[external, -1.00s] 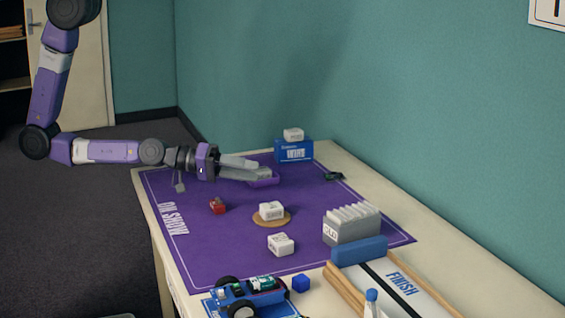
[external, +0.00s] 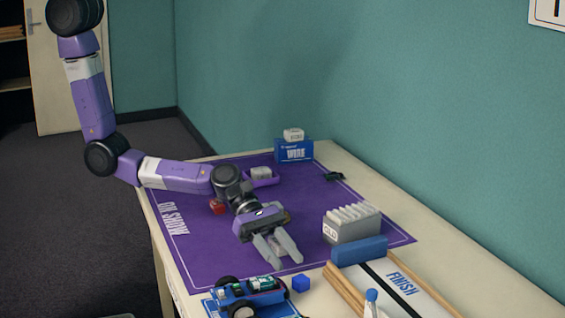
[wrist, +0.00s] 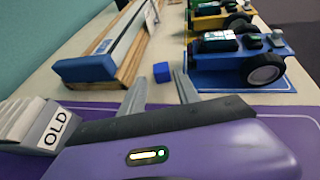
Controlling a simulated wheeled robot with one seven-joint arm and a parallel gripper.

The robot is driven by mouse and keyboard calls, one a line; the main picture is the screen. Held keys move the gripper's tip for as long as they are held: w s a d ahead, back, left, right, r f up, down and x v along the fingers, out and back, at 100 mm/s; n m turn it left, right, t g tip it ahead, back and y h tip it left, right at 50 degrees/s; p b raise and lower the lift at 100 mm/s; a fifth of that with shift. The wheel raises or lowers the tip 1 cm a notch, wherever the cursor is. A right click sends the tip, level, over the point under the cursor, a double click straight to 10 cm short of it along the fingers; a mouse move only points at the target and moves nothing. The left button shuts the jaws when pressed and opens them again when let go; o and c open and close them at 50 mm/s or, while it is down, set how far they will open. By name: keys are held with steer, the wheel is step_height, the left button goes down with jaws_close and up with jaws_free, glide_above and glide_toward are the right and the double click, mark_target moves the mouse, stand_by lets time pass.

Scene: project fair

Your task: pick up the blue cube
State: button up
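The blue cube (external: 301,283) sits on the pale table just off the purple mat's front edge, right of the blue toy car. In the wrist view the blue cube (wrist: 161,72) shows beyond the fingertips, framed between them. My gripper (external: 285,264) is above the front part of the mat, with its fingers apart and pointing toward the cube's side of the table. In the wrist view my gripper (wrist: 160,78) has spread fingers and nothing visible between their tips. The cube is apart from the fingers.
The blue car (external: 247,293) and the FINISH track (external: 398,284) with its blue block (external: 359,250) flank the cube. The OLD card box (external: 351,225) stands right of my gripper. A red block (external: 217,206) and purple tray (external: 263,181) are behind.

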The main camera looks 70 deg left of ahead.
mark_target(299, 276)
steer(key=x, duration=0.6)
steer(key=shift+d+b, duration=0.35)
steer(key=shift+c, duration=0.5)
jaws_close()
